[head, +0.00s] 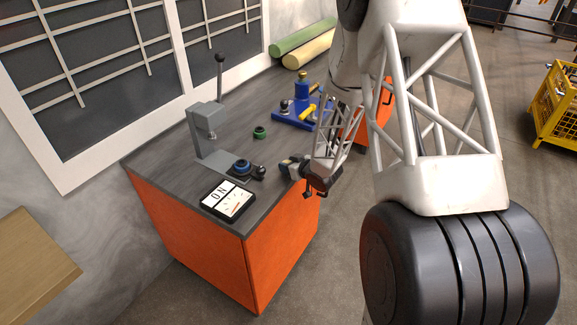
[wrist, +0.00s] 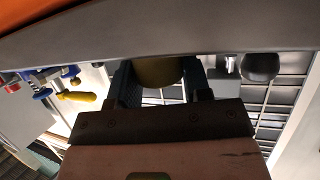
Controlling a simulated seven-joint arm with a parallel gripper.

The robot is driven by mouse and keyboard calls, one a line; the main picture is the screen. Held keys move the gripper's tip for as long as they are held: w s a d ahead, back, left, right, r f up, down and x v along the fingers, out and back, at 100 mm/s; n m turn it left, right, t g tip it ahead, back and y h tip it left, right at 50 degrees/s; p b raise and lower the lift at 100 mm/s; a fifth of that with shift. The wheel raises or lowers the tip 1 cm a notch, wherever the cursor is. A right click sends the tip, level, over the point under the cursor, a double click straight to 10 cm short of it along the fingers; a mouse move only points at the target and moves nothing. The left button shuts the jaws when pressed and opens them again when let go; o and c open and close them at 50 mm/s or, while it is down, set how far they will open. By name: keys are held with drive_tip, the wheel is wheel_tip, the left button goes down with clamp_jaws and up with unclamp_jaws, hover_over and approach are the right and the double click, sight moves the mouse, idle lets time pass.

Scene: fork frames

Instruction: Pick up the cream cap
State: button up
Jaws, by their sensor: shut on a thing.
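The cream cap (wrist: 158,72) shows in the wrist view as a rounded tan shape, dim in shadow, between the two dark fingers of my gripper (wrist: 160,84). My gripper is shut on it. The fingers and gripper body hide part of the cap. In the head view my gripper (head: 292,167) is at the front right edge of the dark workbench top (head: 175,165). The cap is too small and covered there to make out clearly. I cannot tell whether it touches the bench.
A green ring (head: 260,132) and a blue fixture (head: 300,107) with yellow handles stand farther back. A yellow crate (head: 557,107) is far right.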

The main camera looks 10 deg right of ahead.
drive_tip(key=shift+r, duration=0.6)
drive_tip(key=shift+s+r, duration=0.2)
drive_tip(key=shift+r, duration=0.35)
drive_tip(key=shift+s+r, duration=0.2)
drive_tip(key=shift+r, duration=0.35)
drive_tip(key=s+r, duration=0.1)
drive_tip(key=s, duration=1.4)
drive_tip(key=shift+a+r, duration=0.15)
drive_tip(key=shift+a, duration=0.05)
drive_tip(key=shift+s, duration=0.1)
